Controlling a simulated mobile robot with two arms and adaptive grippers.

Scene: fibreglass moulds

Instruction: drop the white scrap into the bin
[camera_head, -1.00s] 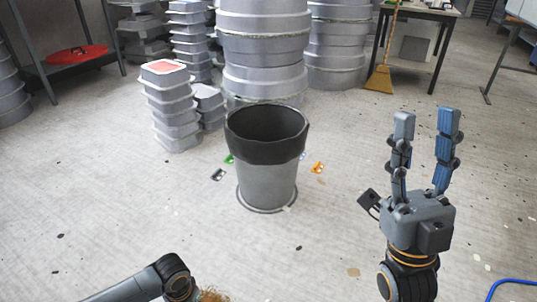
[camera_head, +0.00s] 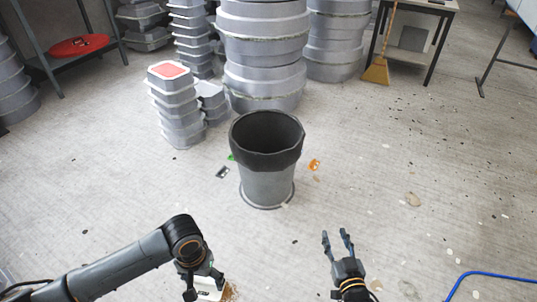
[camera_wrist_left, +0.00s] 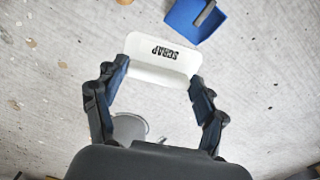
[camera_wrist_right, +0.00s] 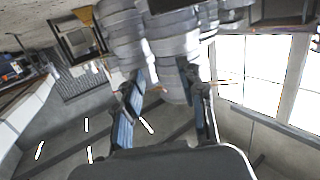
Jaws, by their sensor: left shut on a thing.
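The white scrap (camera_wrist_left: 160,60), a flat piece marked "SCRAP", is held between the fingertips of my left gripper (camera_wrist_left: 158,75) in the left wrist view. In the head view my left gripper (camera_head: 204,283) and the scrap (camera_head: 209,294) are at the bottom edge, partly cut off. The bin (camera_head: 268,180), grey with a black liner over its rim, stands upright on the floor beyond both grippers. The scrap is outside it. Its inside looks dark and its bottom is hidden. My right gripper (camera_head: 338,235) is open and empty, to the right of and nearer than the bin.
Stacked grey moulds (camera_head: 176,105) stand behind the bin. Small green and orange pieces (camera_head: 314,165) lie beside it. A broom (camera_head: 378,68) leans at a table. A blue hose (camera_head: 490,277) lies at the lower right. A blue dustpan (camera_wrist_left: 196,18) shows in the left wrist view.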

